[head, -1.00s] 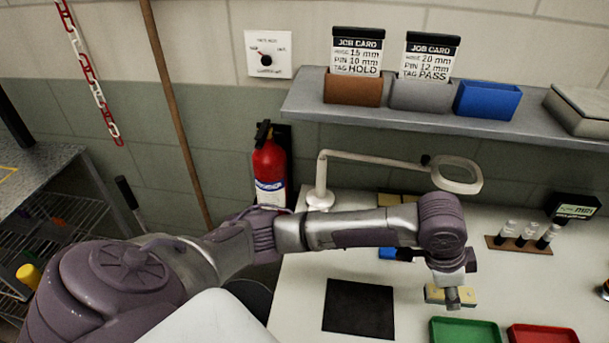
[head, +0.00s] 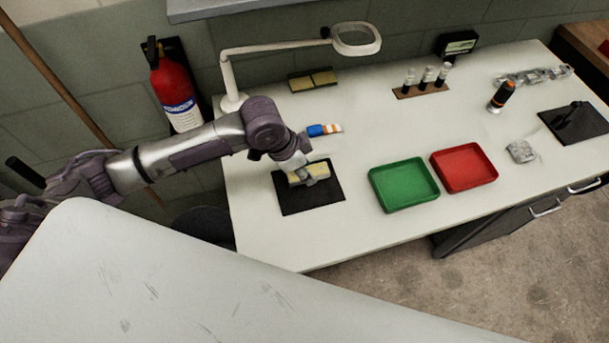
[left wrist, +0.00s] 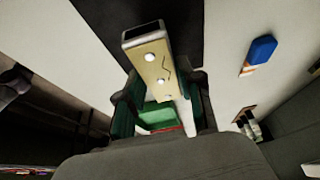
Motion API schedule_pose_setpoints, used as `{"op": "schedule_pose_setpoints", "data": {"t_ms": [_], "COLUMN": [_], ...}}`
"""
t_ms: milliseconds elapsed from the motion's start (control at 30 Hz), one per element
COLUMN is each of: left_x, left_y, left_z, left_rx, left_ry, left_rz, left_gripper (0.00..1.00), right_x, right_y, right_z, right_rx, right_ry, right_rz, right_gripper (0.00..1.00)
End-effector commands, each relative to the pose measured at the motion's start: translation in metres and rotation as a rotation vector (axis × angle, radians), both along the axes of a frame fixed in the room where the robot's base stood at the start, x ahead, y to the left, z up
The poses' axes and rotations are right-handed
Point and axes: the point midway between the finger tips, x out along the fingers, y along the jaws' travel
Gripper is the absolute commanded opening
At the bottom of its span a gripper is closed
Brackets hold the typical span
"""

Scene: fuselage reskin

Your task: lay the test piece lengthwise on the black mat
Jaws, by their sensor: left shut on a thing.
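The test piece (head: 319,171) is a pale yellow block with round holes and a dark jagged line on its face. My left gripper (head: 306,172) is shut on it around its middle. It lies over the far part of the black mat (head: 312,201), running roughly left to right in the head view. I cannot tell whether it touches the mat. In the left wrist view the test piece (left wrist: 156,66) sits between the fingers (left wrist: 160,102), its dark-ended tip over the mat (left wrist: 180,15). My right gripper is not in view.
A blue, orange and white object (head: 324,130) lies just behind the mat. A green tray (head: 404,206) and a red tray (head: 464,188) stand to its right. A magnifier lamp (head: 232,97) stands behind left. Clear white table lies before the mat.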

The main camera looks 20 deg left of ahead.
Motion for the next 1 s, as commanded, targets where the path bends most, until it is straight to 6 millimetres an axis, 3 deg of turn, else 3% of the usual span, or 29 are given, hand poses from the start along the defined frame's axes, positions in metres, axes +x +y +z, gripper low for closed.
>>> {"op": "schedule_pose_setpoints", "data": {"t_ms": [300, 700, 733, 867, 1000], "left_x": [-0.001, -0.001, -0.001, -0.001, -0.001], "left_y": [0.002, 0.001, 0.001, 0.001, 0.001], "left_z": [-0.038, -0.044, -0.044, -0.044, -0.044], "left_rx": [0.000, 0.001, 0.001, 0.001, 0.001], "left_ry": [0.002, 0.001, 0.001, 0.000, 0.001], "left_rz": [0.001, 0.000, 0.000, -0.001, 0.000], "left_gripper": [0.01, 0.01, 0.38, 0.60, 0.62], "right_x": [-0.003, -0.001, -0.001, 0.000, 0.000], "right_y": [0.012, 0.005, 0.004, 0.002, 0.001], "right_z": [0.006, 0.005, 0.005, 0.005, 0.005], "right_rx": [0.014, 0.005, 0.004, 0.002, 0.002], "right_ry": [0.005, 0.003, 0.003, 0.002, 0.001], "right_rz": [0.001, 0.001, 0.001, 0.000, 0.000], "right_gripper": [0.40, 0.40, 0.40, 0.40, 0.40]}}
